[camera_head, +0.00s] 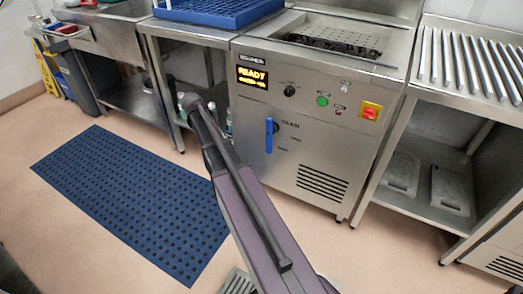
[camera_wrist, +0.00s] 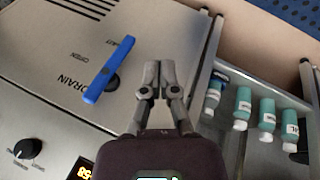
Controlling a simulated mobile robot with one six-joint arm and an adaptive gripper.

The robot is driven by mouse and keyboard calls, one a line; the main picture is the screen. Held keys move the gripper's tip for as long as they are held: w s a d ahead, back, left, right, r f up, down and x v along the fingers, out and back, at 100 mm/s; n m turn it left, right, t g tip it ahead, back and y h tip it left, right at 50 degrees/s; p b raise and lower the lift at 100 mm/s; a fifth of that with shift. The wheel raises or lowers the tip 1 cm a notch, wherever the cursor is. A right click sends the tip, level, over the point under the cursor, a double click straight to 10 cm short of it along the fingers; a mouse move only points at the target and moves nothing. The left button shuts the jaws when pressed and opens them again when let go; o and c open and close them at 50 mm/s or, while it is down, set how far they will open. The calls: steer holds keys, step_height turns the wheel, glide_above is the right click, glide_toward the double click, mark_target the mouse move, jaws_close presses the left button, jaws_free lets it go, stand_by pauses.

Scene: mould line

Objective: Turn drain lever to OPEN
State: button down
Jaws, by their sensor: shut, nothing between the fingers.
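The drain lever (camera_head: 269,136) is a blue bar on the steel front panel of the machine. It hangs straight down in the head view, its free end near the lower label, and the OPEN label is off to its right. In the wrist view the lever (camera_wrist: 108,70) lies slanted, its free end by the SHUT label. My gripper (camera_wrist: 159,66) is shut and empty. Its fingertips appear to the right of the lever in the wrist view, with a visible gap between them.
The panel has a lit READY display (camera_head: 253,77), a black knob (camera_head: 290,90), a green button (camera_head: 322,100) and a red-yellow switch (camera_head: 370,111). Several teal bottles (camera_wrist: 243,103) stand on the shelf beside the machine. A blue mat (camera_head: 125,195) lies on the floor.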

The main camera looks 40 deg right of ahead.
mark_target(269, 136)
steer(key=w+d+f+m+b, duration=0.2)
steer(key=d, duration=0.4)
steer(key=w+d+f+m+g+h+b, duration=0.1)
steer(key=w+d+f+m+b, duration=0.1)
steer(key=d, duration=0.4)
steer(key=shift+w+d+f+m+g+h+b, duration=0.15)
steer(key=shift+w+d+m+g+h+b, duration=0.2)
steer(key=shift+w, duration=0.3)
steer(key=s+d+f+b, duration=0.4)
steer(key=f+b, duration=0.1)
steer(key=s+d+f+b, duration=0.2)
steer(key=f+b, duration=0.1)
steer(key=shift+s+d, duration=0.3)
steer(key=shift+d, duration=0.05)
